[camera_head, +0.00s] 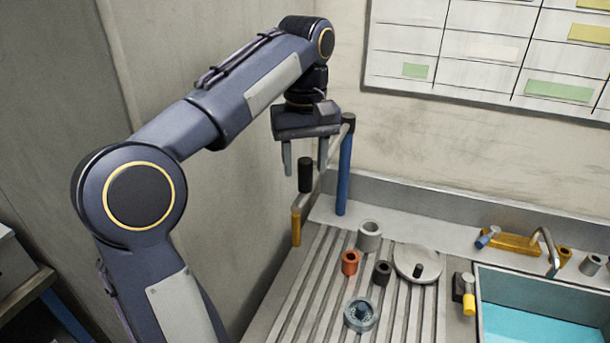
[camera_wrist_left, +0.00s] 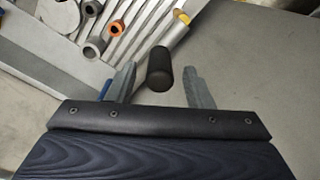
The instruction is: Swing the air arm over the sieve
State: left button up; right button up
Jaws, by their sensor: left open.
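The air arm has a blue post (camera_head: 345,175) at the back left of the ribbed draining board. A grey bar runs from the post to a brass nozzle (camera_head: 296,227) pointing down at the board's left edge. A black upright handle (camera_head: 305,174) stands on the bar. My left gripper (camera_head: 306,168) is open and points down above the bar, with the handle between its fingertips. The handle also shows between the fingers in the left wrist view (camera_wrist_left: 159,70); contact cannot be told. A round grey-blue dish, apparently the sieve (camera_head: 349,316), sits at the board's front. My right gripper is out of view.
A grey ring (camera_head: 369,236), an orange ring (camera_head: 349,263), a dark ring (camera_head: 381,273) and a round lid with a knob (camera_head: 410,257) stand on the board. A water-filled sink (camera_head: 540,330) with a tap (camera_head: 545,245) is at right. Walls stand close behind and left.

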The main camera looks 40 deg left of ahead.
aim_at(305, 175)
pick_arm(q)
jog(key=shift+f, duration=1.7)
jog(key=shift+c, duration=0.2)
grip_shut()
